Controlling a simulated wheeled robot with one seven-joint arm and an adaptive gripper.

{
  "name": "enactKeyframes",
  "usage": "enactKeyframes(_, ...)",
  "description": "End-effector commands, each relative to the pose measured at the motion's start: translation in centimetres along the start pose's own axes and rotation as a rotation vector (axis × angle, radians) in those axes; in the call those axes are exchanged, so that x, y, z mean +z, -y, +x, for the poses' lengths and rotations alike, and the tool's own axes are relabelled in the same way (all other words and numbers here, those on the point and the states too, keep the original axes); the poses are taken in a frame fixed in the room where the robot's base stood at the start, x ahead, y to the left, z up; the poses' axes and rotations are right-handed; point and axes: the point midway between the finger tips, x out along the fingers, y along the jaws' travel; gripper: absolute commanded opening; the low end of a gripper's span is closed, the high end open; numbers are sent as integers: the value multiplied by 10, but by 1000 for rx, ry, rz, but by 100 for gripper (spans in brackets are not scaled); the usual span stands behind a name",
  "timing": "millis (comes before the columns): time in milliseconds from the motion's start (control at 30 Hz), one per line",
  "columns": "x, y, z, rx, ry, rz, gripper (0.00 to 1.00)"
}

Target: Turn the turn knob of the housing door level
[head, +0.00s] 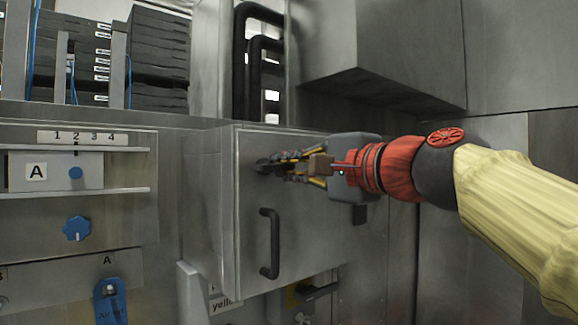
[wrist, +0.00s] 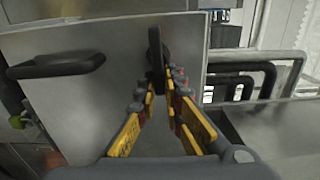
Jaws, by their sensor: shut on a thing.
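The housing door (head: 318,225) is a grey metal panel with a black bar handle (head: 270,243) standing upright on it. The dark turn knob (head: 263,166) sits near the door's upper left, above the handle, partly hidden by my fingers. My gripper (head: 277,163) reaches it from the right and is shut on it. In the wrist view the black knob (wrist: 156,48) stands between the yellow-padded fingertips of my gripper (wrist: 163,80). There its long side runs upright, roughly crosswise to the door handle (wrist: 55,66), so it looks about level in the head view.
A panel with a blue dial (head: 77,228) and a box marked A (head: 56,171) is at the left. Black curved pipes (head: 256,60) rise above the housing. A grey metal box (head: 378,50) overhangs at the upper right.

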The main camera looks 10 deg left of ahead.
Motion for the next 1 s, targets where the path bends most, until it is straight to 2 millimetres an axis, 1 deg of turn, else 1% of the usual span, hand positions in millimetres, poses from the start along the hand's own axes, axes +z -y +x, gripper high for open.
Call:
enactKeyframes(33, -2, -9, 4, 15, 3, 3, 0)
enactKeyframes(233, -2, -10, 4, 16, 3, 2, 0)
enactKeyframes(267, -2, -10, 4, 16, 3, 2, 10)
enactKeyframes(567, -1, -6, 2, 9, 2, 1, 27)
enactKeyframes(867, 0, -2, 0, 4, 1, -1, 27)
enactKeyframes(1000, -1, -2, -11, 3, -1, -1, 27)
